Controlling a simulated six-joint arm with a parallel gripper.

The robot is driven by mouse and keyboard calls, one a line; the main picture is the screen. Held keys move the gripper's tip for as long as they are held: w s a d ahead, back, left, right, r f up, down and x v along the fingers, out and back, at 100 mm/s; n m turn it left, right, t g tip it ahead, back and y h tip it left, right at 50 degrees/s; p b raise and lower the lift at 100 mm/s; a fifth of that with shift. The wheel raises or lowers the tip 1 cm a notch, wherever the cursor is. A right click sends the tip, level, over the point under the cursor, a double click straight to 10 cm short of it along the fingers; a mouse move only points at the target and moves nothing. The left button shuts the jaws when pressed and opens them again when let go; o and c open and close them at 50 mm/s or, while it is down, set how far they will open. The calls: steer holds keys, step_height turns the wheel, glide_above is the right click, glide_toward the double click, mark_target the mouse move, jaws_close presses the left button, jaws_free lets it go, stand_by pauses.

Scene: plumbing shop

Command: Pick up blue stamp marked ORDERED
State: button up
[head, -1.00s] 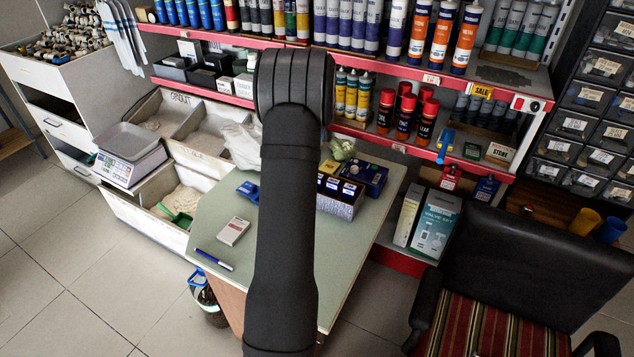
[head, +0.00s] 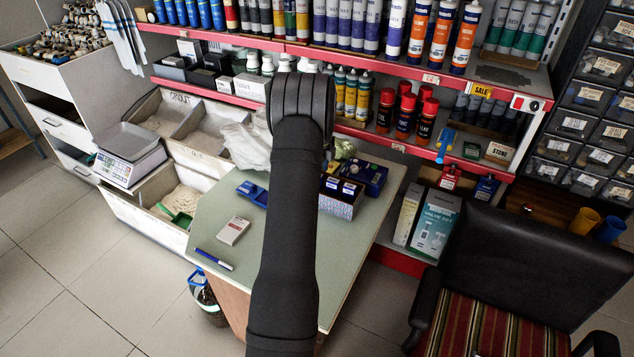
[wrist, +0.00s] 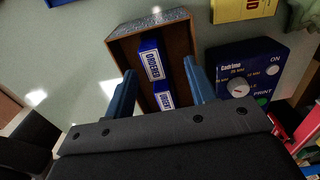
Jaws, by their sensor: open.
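In the wrist view, a blue stamp (wrist: 152,59) with a white label reading ORDERED stands in an open box (wrist: 121,48) with a brown inside. A second blue stamp (wrist: 163,100) with a similar label, partly hidden by my gripper, is next to it. My gripper (wrist: 160,70) is open, its two blue fingers apart on either side of the box's inner space, with nothing held between them. In the head view, the box (head: 341,207) stands on the green desk (head: 262,262) with stamps in it. My arm hides the gripper there.
A blue device (wrist: 240,78) with a dial stands right of the box, near a yellow item (wrist: 240,8). Shelves of tubes and cans rise behind.

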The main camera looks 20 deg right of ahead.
steer(key=f, duration=0.2)
steer(key=a+f, duration=0.1)
steer(key=f, duration=0.1)
steer(key=shift+w+f, duration=0.1)
steer(key=shift+f, duration=0.3)
steer(key=shift+c, duration=0.4)
steer(key=c, duration=1)
steer(key=shift+r, duration=0.15)
